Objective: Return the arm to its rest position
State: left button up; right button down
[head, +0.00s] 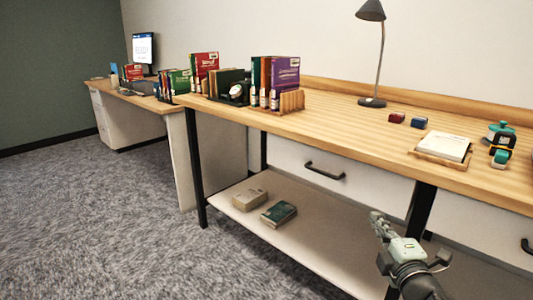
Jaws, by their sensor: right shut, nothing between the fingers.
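My right gripper (378,218) shows at the lower right of the head view, with my right arm coming up from the bottom edge. Its fingers are shut and empty. It is in front of the workbench (340,112), below the level of the top and near a dark front leg. It appears apart from the bench, though the exact gap is hard to tell. My left gripper is not in view.
Books stand in holders at the bench's left end, with a purple book (286,78) in front. Carpet (110,220) at left is clear.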

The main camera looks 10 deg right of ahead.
jog(key=s+d+f+m+g+h, duration=0.1)
jog(key=s+f+m+g, duration=0.35)
jog(key=f, duration=0.45)
jog(key=s+f+m+g+h, duration=0.1)
jog(key=s+f+m+g, duration=0.3)
jog(key=f, duration=0.5)
pick_arm(q)
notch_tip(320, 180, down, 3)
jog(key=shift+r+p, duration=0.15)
jog(key=shift+p, duration=0.35)
pick_arm(e)
jog(key=s+a+f+m+g+y, duration=0.1)
jog(key=s+a+f+m+g, duration=0.2)
jog(key=s+f, duration=0.3)
jog(key=s+a+f+m+g+y, duration=0.1)
jog(key=s+a+f+m+g, duration=0.2)
jog(key=s, duration=0.8)
notch_tip(320, 180, down, 4)
jog(key=shift+s+a+f+y, duration=0.15)
jog(key=shift+s+a+y, duration=0.2)
jog(key=shift+a, duration=0.65)
